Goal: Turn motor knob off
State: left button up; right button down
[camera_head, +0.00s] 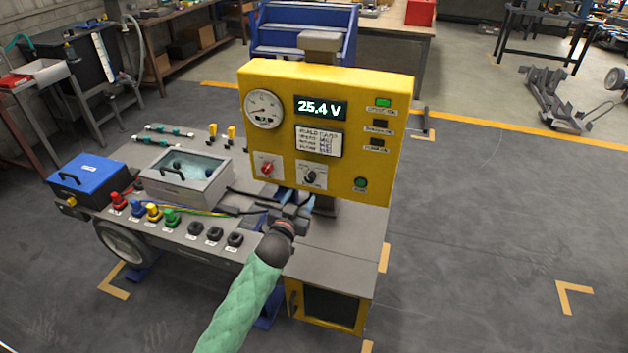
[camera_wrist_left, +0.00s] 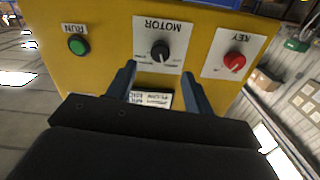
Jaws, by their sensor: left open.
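The motor knob (camera_head: 311,177) is a small black dial on a white plate, low on the front of the yellow panel (camera_head: 384,165). In the left wrist view the black knob (camera_wrist_left: 159,50) sits under the upside-down word MOTOR, in line with the gap between my fingers. Its exact setting is too small to tell. My left gripper (camera_head: 294,196) is just below the knob plate, open and empty. Its two fingers (camera_wrist_left: 158,70) point at the panel with the knob beyond the tips, not between them. My right gripper is out of view.
The red key knob (camera_head: 267,169) is left of the motor knob; a green RUN button (camera_head: 361,183) is right. The display (camera_head: 320,108) reads 25.4 V, beside a round gauge (camera_head: 263,109). A glass-topped box (camera_head: 186,175), blue box (camera_head: 87,178) and cables lie on the bench.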

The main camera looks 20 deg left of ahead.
aim_at(309, 180)
pick_arm(q)
jog(key=w, duration=0.2)
jog(key=w+p, duration=0.1)
jog(key=w, duration=0.1)
jog(key=w+p, duration=0.1)
jog(key=shift+w+d+r, duration=0.1)
jog(key=shift+w+r, duration=0.2)
jog(key=shift+w, duration=0.1)
jog(key=shift+w+f+p, duration=0.15)
jog(key=shift+w+p, duration=0.3)
jog(key=shift+w, duration=0.6)
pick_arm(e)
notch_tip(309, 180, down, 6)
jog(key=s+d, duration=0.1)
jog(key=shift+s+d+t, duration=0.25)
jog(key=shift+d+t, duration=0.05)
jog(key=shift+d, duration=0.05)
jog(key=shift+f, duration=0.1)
pick_arm(q)
jog(key=c, duration=1)
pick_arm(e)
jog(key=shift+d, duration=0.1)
